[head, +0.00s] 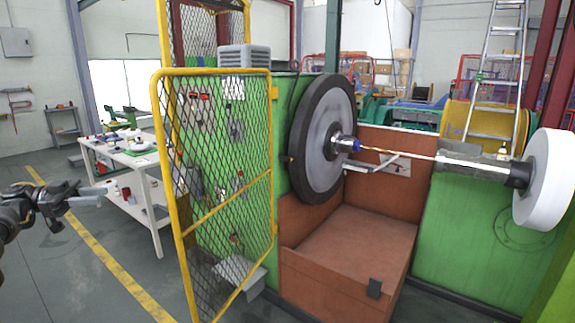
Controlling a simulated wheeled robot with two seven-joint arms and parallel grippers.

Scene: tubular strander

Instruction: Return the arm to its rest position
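My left gripper (92,195) comes in from the left edge, in the air over the floor. Its two pale fingers stand a little apart with nothing between them. It is to the left of the yellow mesh gate (212,165) and touches nothing that I can see. My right gripper and arm are not in view.
A white work table (142,158) with tools stands behind my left gripper. The green strander has a dark-rimmed wheel (312,140), a brown guard box (345,245) and a white disc (548,178). A ladder (497,75) stands at the back right. Floor at the left is clear.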

